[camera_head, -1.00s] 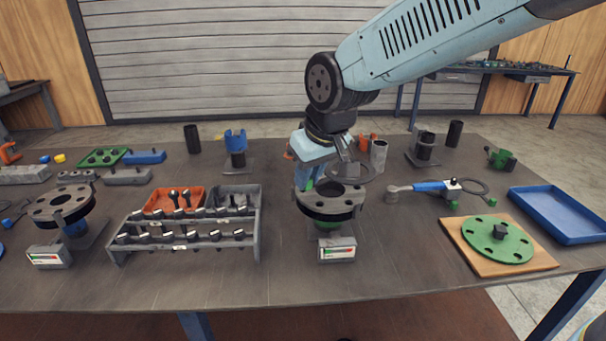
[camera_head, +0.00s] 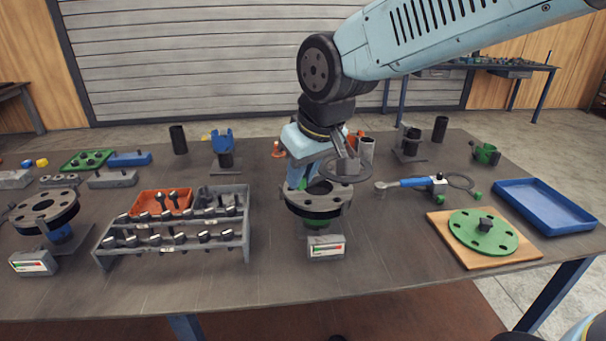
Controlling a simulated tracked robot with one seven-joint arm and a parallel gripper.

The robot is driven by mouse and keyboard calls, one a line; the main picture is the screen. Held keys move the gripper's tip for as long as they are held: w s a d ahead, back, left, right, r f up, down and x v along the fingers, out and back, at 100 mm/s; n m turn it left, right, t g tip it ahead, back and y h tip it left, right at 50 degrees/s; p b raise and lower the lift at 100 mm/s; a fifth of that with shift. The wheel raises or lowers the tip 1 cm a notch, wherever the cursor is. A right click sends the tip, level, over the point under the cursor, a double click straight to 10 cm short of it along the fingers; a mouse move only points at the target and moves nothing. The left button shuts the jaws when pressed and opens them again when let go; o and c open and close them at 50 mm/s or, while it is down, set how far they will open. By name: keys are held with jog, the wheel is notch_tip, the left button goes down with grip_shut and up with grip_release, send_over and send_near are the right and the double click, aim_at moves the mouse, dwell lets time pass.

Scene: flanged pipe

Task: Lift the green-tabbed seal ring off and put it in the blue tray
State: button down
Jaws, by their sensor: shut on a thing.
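My gripper (camera_head: 344,160) points down above the flanged pipe (camera_head: 318,205) near the table's middle and is shut on a thin dark grey ring, which I take for the seal ring (camera_head: 345,176). The ring is held roughly level, above and behind the flange's right side, and looks clear of it. I cannot make out its green tab at the jaws. A small green patch shows at the flange's back left; I cannot tell what it belongs to. The blue tray (camera_head: 548,208) lies empty at the table's right edge.
A green disc (camera_head: 490,240) on a wooden board lies in front of the tray. A bolt rack (camera_head: 175,225) stands left. A gauge box (camera_head: 326,247) stands in front of the flange.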

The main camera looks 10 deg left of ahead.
jog(key=shift+r, duration=2.3)
